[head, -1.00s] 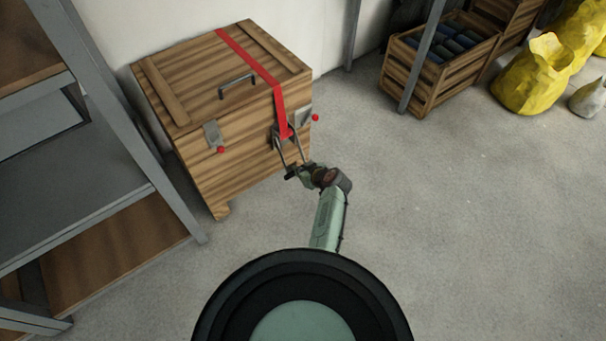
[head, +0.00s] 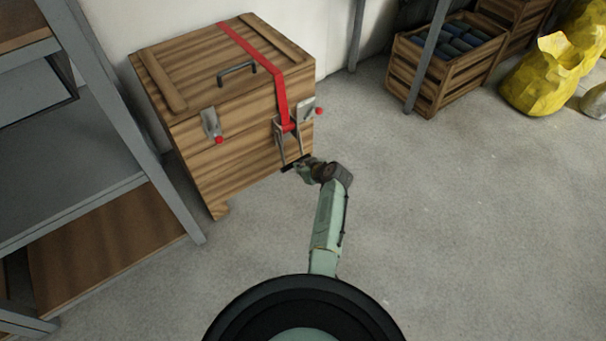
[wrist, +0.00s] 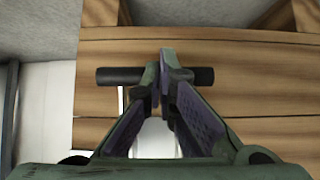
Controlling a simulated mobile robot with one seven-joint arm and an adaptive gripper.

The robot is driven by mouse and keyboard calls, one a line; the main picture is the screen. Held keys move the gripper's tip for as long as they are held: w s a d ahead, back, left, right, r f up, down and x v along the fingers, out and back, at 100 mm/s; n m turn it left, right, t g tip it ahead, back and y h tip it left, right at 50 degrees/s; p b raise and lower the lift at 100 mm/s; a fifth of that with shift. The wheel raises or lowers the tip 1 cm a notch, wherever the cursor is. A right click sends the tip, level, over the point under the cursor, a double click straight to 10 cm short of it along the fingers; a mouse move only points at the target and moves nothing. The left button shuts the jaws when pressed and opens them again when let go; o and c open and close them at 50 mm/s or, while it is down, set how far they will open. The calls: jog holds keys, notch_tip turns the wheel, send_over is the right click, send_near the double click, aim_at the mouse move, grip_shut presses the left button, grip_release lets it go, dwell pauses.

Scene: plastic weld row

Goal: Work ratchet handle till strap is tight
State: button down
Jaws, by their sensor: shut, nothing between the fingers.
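A red strap (head: 267,65) runs over the lid of the wooden crate (head: 190,160) and down its front to a metal ratchet (head: 279,130). Whether the strap is taut I cannot tell. The ratchet handle (head: 281,152) hangs down and outward from the ratchet, with a dark crossbar at its end. My gripper (head: 300,168) is at this crossbar. In the wrist view the dark crossbar (wrist: 118,76) shows on both sides of my gripper (wrist: 160,80), whose fingers are closed together with nothing between them. The fingers hide the bar's middle; contact is unclear.
A metal shelf rack (head: 110,130) stands close on the crate's left. Two lid latches (head: 211,125) with red knobs flank the strap. An open crate of dark rolls (head: 430,80) and yellow sacks (head: 541,80) are at the back right. The floor on the right is clear.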

jog(key=b+x, duration=0.3)
jog(key=shift+w+a+r, duration=0.2)
jog(key=shift+w, duration=0.1)
jog(key=shift+w+r+b, duration=0.1)
jog(key=shift+w+b, duration=0.05)
jog(key=shift+b, duration=0.15)
jog(key=shift+w+a+r, duration=0.1)
jog(key=shift+a, duration=0.15)
